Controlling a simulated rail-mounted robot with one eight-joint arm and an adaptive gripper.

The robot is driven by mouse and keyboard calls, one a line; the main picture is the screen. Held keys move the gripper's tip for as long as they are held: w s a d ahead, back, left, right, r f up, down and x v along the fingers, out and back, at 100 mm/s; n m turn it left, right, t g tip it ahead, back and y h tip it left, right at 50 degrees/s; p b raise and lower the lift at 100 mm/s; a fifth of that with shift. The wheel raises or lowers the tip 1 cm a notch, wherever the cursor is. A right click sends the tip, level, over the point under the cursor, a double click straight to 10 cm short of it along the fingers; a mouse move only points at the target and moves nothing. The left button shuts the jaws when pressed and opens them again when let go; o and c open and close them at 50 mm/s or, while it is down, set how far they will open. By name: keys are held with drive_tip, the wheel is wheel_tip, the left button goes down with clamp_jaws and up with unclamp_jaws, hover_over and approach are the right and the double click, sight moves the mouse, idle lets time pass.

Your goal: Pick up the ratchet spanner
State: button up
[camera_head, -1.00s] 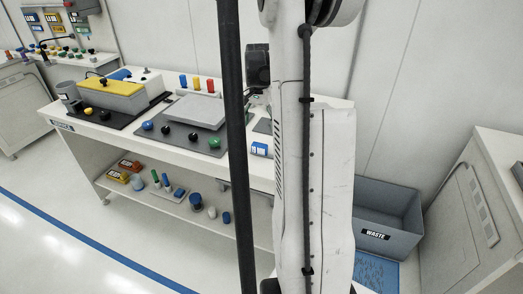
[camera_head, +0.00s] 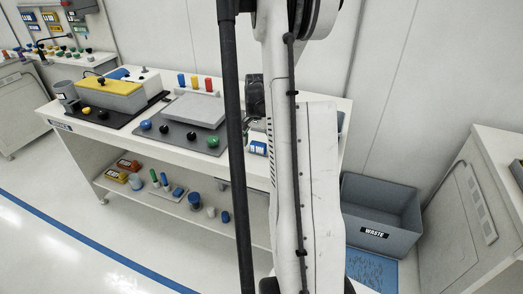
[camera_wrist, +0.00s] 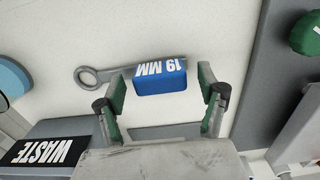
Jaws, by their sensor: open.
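The ratchet spanner (camera_wrist: 88,76) lies on the white bench top in the wrist view. Its grey ring end points left, and a blue block marked "19 MM" (camera_wrist: 160,78) sits around its handle. My gripper (camera_wrist: 162,88) is open, with one green-padded finger on each side of the blue block. I cannot tell how far above the bench the fingertips are. In the head view the blue block (camera_head: 258,148) shows near the bench's front edge, beside my arm; the rest of the spanner is hidden.
A grey mat with knobs (camera_head: 185,138) and a yellow-topped box (camera_head: 110,95) stand on the bench to the left. A lower shelf (camera_head: 150,198) holds small parts. A grey WASTE bin (camera_head: 385,215) stands on the floor at right. A green knob (camera_wrist: 306,35) is at the wrist view's right.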

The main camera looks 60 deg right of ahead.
drive_tip(key=c, duration=1.4)
drive_tip(key=shift+r, duration=0.1)
drive_tip(key=shift+r, duration=0.55)
wheel_tip(320, 180, up, 3)
drive_tip(key=shift+f, duration=0.15)
drive_tip(key=w+a+r, duration=0.2)
drive_tip(key=a+r, duration=0.5)
drive_tip(key=a, duration=0.4)
drive_tip(key=shift+w+a, duration=0.2)
drive_tip(key=shift+w, duration=0.1)
drive_tip(key=shift+d, duration=0.1)
